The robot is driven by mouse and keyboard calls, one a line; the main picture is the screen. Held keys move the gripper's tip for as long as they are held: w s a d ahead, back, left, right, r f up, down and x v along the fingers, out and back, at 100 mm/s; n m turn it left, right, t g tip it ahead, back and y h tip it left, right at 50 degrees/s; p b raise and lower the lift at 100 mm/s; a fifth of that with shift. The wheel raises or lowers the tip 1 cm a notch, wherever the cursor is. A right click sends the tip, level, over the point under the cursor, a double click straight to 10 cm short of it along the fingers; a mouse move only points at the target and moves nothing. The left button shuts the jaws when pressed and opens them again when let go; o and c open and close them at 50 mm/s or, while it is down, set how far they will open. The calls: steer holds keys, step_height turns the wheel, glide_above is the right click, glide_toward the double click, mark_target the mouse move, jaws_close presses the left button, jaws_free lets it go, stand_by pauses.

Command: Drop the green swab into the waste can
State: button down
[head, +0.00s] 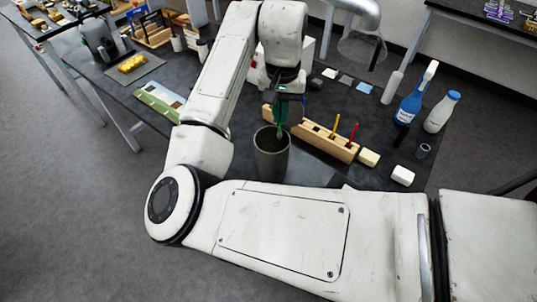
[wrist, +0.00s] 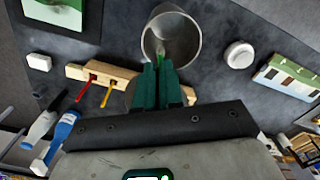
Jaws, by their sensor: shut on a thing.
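The grey cylindrical waste can (head: 271,160) stands on the dark table, its open mouth facing up. In the wrist view the can (wrist: 192,45) shows just beyond my fingertips. My gripper (head: 284,112) is over the can's mouth, fingers pointing down. Its dark green fingers (wrist: 158,82) are shut on the green swab (head: 279,131). The swab's green tip (wrist: 160,58) lines up with the can's opening. I cannot tell whether the tip is above the rim or just inside. The upper part of the swab is hidden by the fingers.
A wooden rack (head: 324,141) with a yellow swab (head: 335,124) and a red swab (head: 353,131) stands right beside the can. A picture panel (head: 160,100) lies left.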

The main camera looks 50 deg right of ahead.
mark_target(279, 131)
steer(key=shift+f+b, duration=2.35)
steer(key=shift+f, duration=0.55)
steer(key=c, duration=1.2)
jaws_free()
steer(key=shift+r, duration=0.15)
step_height(279, 131, up, 11)
steer(key=shift+f+b, duration=0.2)
steer(key=shift+b, duration=0.2)
